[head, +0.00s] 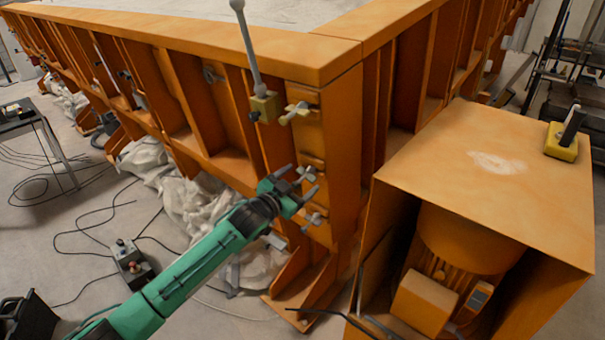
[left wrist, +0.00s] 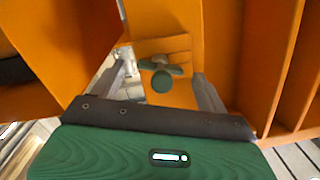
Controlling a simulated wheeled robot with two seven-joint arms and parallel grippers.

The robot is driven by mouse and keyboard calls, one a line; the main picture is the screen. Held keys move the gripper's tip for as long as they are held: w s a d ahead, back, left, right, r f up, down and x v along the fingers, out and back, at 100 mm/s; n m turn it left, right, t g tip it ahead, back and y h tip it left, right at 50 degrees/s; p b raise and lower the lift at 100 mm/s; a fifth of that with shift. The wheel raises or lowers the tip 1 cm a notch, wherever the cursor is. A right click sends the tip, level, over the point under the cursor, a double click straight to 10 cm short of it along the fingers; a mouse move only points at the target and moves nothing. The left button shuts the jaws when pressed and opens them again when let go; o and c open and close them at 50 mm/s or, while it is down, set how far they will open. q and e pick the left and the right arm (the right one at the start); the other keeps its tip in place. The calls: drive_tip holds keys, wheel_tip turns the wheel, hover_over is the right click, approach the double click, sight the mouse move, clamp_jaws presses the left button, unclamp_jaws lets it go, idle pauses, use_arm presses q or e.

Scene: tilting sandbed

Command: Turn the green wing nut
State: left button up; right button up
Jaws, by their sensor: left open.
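The green wing nut (left wrist: 160,78) shows in the left wrist view, its rounded end toward the camera and its wings spread sideways, in front of an orange plate. My left gripper (left wrist: 162,68) is open, with one finger on each side of the nut and visible gaps between. In the head view my left gripper (head: 299,181) is at the orange corner post, and a small greyish wing nut (head: 306,173) shows at its fingertips. Fingers partly cover it there. My right gripper is in neither view.
A pale yellowish wing nut (head: 296,112) sits above and a bluish-grey one (head: 314,219) below on the post. A lever with a yellow block (head: 264,107) stands at upper left. An orange housing (head: 490,180) fills the right; ribs flank the post.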

use_arm(q)
drive_tip(key=shift+x, duration=0.85)
drive_tip(key=shift+w+d, duration=0.1)
drive_tip(key=shift+w, duration=0.05)
drive_tip(key=c, duration=1)
drive_tip(key=shift+f, duration=0.1)
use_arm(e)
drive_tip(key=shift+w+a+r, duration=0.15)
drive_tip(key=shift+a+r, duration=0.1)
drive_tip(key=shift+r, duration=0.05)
